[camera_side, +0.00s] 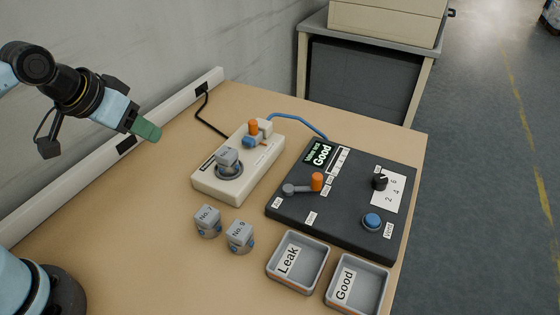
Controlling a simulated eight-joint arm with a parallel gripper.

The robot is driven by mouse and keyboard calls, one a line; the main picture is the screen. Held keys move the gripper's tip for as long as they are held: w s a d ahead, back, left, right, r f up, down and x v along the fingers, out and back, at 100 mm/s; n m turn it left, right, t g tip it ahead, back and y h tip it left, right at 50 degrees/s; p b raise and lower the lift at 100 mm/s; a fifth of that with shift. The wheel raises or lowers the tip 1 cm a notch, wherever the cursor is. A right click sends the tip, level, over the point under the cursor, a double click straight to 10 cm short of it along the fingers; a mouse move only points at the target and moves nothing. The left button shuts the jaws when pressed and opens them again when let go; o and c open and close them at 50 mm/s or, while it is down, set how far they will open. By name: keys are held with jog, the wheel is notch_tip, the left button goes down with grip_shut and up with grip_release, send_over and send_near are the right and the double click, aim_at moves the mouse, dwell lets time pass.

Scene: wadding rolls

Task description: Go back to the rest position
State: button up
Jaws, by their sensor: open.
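My gripper (147,131), with green fingers, is at the upper left, raised above the table (150,215) near the wall. It is open, and nothing shows between its fingers. It is apart from all the objects. A grey block (228,157) sits on the round seat of the white fixture (208,183), to the right of my gripper. Two more grey blocks, No. 7 (208,221) and No. 9 (240,236), stand on the table in front of the fixture.
A black panel (340,229) has a display reading "Good", an orange-tipped lever (316,182), a knob (380,182) and a blue button (372,221). The Leak tray (322,262) and Good tray (382,285) look empty. A blue hose (298,118) joins fixture and panel.

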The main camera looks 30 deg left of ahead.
jog(key=shift+s+a+f+t, duration=0.25)
jog(key=shift+s+f+t, duration=0.05)
jog(key=shift+s+f, duration=0.55)
